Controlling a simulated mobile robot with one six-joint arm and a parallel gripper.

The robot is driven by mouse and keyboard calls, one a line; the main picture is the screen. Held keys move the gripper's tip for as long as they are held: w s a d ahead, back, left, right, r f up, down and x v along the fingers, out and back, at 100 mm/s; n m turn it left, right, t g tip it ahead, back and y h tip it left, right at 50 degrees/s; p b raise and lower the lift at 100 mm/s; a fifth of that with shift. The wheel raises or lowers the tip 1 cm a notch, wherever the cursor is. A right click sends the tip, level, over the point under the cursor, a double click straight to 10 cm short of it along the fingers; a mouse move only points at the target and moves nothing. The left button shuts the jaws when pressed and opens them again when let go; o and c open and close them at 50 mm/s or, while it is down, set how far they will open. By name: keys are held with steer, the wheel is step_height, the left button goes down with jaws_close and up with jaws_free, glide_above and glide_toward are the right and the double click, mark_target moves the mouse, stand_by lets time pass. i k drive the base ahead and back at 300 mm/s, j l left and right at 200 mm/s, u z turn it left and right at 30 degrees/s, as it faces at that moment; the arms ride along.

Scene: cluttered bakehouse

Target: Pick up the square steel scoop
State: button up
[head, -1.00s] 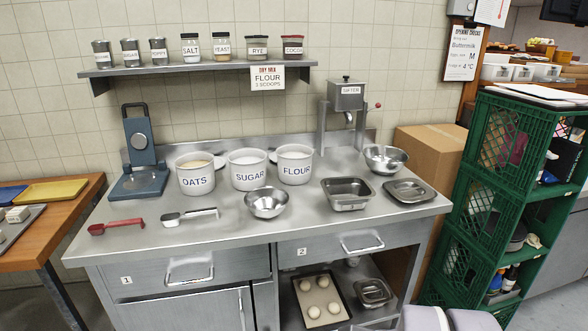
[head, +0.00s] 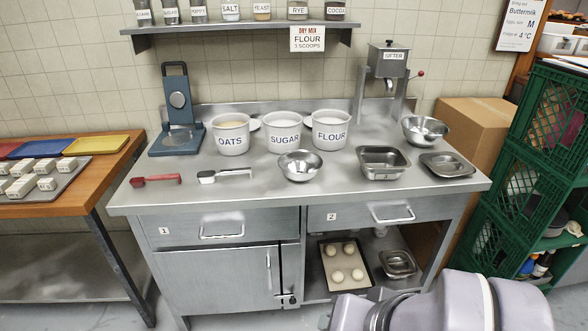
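The steel scoop (head: 226,176) lies on the steel counter (head: 262,213), near its front edge and left of the middle. Its head is at the left and its light handle points right. Whether the head is square is too small to tell. A red scoop (head: 156,180) lies to its left, apart from it. My arm shows at the bottom right, in front of the counter and well away from the scoop. My gripper is not clearly in view.
Tubs of oats (head: 231,142), sugar (head: 284,141) and flour (head: 331,139) stand behind the scoop. A steel bowl (head: 300,174) is to its right. A blue scale (head: 177,138) stands at the back left. Green crates (head: 550,110) stand at the right. Counter space around the scoop is clear.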

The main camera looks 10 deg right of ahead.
mark_target(203, 176)
steer(key=i+j, duration=1.1)
steer(key=j, duration=0.2)
steer(key=i+j, duration=0.55)
steer(key=j, duration=0.15)
steer(key=l+z, duration=0.05)
